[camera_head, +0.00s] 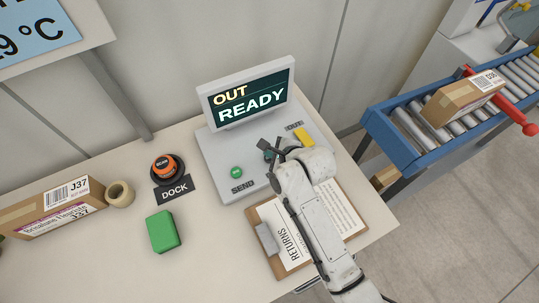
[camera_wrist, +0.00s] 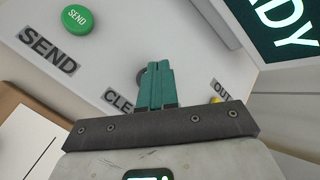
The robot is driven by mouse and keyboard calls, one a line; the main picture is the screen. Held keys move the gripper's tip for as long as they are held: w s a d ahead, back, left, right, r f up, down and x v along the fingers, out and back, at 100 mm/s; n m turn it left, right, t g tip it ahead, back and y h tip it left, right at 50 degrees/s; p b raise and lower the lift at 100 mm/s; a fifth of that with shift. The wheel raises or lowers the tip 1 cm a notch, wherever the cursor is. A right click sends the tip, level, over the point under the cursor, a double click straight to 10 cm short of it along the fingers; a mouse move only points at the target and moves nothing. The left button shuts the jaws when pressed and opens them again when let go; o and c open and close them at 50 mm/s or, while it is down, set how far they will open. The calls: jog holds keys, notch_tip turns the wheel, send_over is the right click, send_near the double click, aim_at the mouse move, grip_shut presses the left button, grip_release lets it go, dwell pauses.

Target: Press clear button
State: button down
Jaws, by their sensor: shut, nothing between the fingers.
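My gripper (camera_head: 269,153) is shut and empty, with its fingers over the middle of the grey button console (camera_head: 215,153). In the wrist view, the closed green fingers (camera_wrist: 157,70) point at a grey round button (camera_wrist: 140,79), which they mostly cover. The label beside it shows only the letters "CLE" (camera_wrist: 117,101); the rest is behind my gripper. Whether the fingertips touch the button cannot be told. The console's screen (camera_head: 250,98) reads "OUT" and "READY".
A RETURNS clipboard (camera_head: 268,240) lies under my arm. The green block (camera_head: 163,231) and orange-topped knob (camera_head: 166,168) stand left. A conveyor (camera_head: 395,140) stands right.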

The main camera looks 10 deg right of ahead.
jog(key=shift+r, duration=0.1)
notch_tip(320, 180, up, 3)
jog(key=p, duration=0.3)
jog(key=shift+r+p, duration=0.5)
jog(key=shift+r, duration=0.45)
